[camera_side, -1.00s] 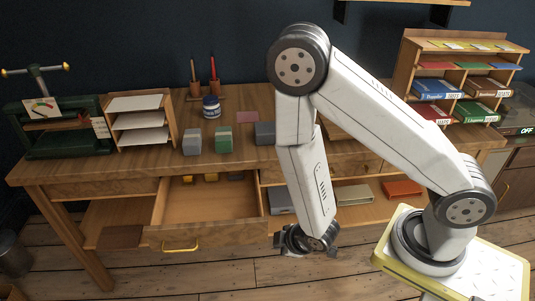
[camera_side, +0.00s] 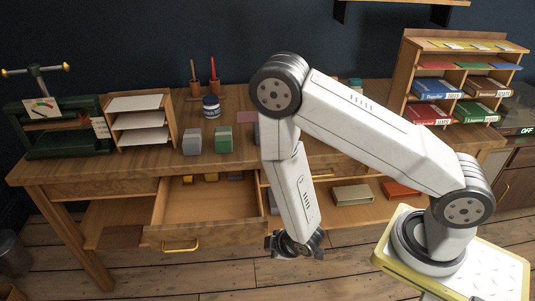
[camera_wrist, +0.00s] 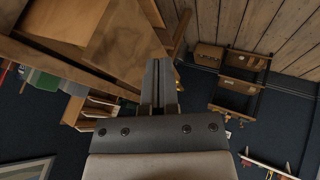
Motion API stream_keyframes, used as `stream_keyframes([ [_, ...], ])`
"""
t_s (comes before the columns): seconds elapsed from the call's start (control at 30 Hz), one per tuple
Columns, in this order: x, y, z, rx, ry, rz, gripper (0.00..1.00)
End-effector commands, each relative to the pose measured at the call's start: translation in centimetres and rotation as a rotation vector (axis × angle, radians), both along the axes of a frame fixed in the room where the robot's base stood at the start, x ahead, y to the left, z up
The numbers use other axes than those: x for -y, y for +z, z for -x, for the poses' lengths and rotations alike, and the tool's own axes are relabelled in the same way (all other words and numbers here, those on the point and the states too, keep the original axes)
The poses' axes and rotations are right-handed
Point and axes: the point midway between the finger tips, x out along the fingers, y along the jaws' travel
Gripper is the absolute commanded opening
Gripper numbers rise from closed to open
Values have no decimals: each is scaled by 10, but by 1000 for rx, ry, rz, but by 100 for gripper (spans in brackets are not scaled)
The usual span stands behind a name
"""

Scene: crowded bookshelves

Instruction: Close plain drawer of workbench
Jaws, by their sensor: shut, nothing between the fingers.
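The workbench (camera_side: 100,168) stands against the dark wall. Its plain drawer (camera_side: 210,204) is pulled out on the left side, with a yellow handle (camera_side: 180,246) on its front and several small yellow and grey items at its back. My gripper (camera_side: 272,246) is shut and empty, low in front of the bench, to the right of the drawer front and apart from it. In the wrist view my shut fingers (camera_wrist: 157,82) reach up the middle, beside a large wooden panel (camera_wrist: 125,45) that looks like part of the drawer.
Grey and green blocks (camera_side: 223,140), a paper tray rack (camera_side: 140,122) and a green press (camera_side: 60,135) are on the benchtop. A book rack (camera_side: 460,85) stands at the right. Boxes lie on the lower shelf (camera_side: 352,195). The floor before the drawer is clear.

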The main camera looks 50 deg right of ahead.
Motion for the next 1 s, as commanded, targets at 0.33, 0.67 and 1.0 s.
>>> stream_keyframes([
  [0.33, 3, -37, -27, -1, -1, 0, 0],
  [0.67, 25, -37, -49, 1, -2, -1, 0],
  [1.0, 31, -36, -56, 1, 0, 0, 0],
])
